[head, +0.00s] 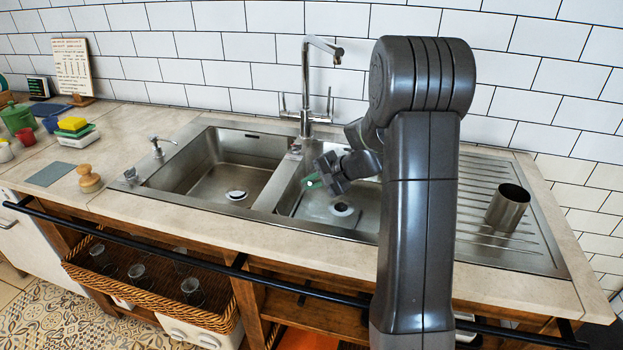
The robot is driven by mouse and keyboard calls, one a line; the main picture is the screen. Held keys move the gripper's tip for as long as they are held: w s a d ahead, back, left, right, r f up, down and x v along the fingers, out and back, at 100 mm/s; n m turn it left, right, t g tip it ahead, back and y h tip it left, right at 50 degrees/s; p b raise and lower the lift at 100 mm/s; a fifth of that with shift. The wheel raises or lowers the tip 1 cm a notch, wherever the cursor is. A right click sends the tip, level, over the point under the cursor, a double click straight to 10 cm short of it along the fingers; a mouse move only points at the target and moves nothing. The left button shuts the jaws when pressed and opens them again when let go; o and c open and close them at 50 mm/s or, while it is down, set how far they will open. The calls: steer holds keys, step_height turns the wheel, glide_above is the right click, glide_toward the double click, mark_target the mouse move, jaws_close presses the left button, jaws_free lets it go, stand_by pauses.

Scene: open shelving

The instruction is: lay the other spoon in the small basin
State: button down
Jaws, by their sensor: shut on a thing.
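My gripper (338,176) is over the right basin (290,207) of the sink, low near its left side. It is shut on a small green thing (311,181), which sticks out to the left of the fingers. It may be a spoon, but it is too small to be sure of its shape. The left basin (205,186) is empty apart from its drain. My arm hides the right part of the right basin, so I cannot tell which basin is smaller. No other spoon shows clearly.
A chrome faucet (306,86) stands behind the basins. A metal cup (507,207) stands on the ribbed drainboard (480,236) at the right. A yellow sponge (72,125), a wooden-handled brush (88,178) and a grey mat (50,173) are on the left counter. A dark rail (150,249) runs along the front.

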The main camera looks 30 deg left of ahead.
steer(key=shift+f+b, duration=5.5)
steer(key=shift+f, duration=1.25)
steer(key=c, duration=1.5)
jaws_free()
steer(key=shift+o, duration=0.2)
steer(key=p+v, duration=0.1)
steer(key=v, duration=1.1)
